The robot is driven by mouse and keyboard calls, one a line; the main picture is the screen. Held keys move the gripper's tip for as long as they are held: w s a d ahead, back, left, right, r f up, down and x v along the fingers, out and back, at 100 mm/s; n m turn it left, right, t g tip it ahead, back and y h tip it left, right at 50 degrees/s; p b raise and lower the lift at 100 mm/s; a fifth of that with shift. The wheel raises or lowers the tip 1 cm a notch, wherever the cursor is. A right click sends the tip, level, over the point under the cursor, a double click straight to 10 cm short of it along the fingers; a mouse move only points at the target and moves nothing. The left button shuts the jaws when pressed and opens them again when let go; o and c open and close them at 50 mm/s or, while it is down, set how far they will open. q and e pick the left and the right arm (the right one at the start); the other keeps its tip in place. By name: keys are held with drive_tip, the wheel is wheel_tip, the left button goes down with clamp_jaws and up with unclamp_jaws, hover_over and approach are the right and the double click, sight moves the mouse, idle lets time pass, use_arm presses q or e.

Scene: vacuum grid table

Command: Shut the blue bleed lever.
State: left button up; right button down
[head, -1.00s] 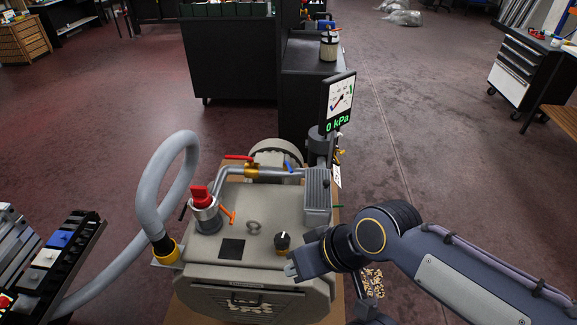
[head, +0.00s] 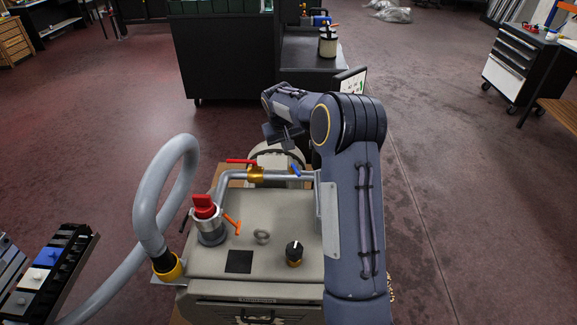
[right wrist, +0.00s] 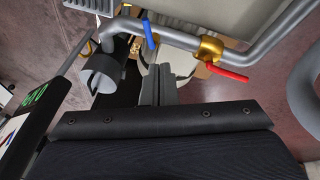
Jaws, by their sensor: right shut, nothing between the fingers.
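The blue bleed lever (head: 295,169) is a small handle on the grey pipe (head: 234,175) at the back of the pump. In the right wrist view the blue lever (right wrist: 149,33) stands crosswise to the pipe, near the top centre. My right gripper (head: 287,141) reaches over the back of the pump, behind and above the lever. In the right wrist view its shut, empty fingers (right wrist: 161,72) point toward the pipe, just below the lever; I cannot tell whether they touch it. My left gripper is out of view.
A red lever (head: 241,161) on a brass valve (head: 256,174) sits left of the blue lever. The gauge (head: 351,80) is mostly hidden behind my right arm.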

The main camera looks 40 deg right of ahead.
drive_tip(key=w+f, duration=0.1)
drive_tip(key=f, duration=0.1)
drive_tip(key=p, duration=0.1)
approach(295, 170)
wheel_tip(295, 170, down, 5)
drive_tip(key=w, duration=0.2)
drive_tip(key=shift+s+d+f, duration=0.35)
drive_tip(key=shift+d+f, duration=0.25)
drive_tip(key=shift+d, duration=0.15)
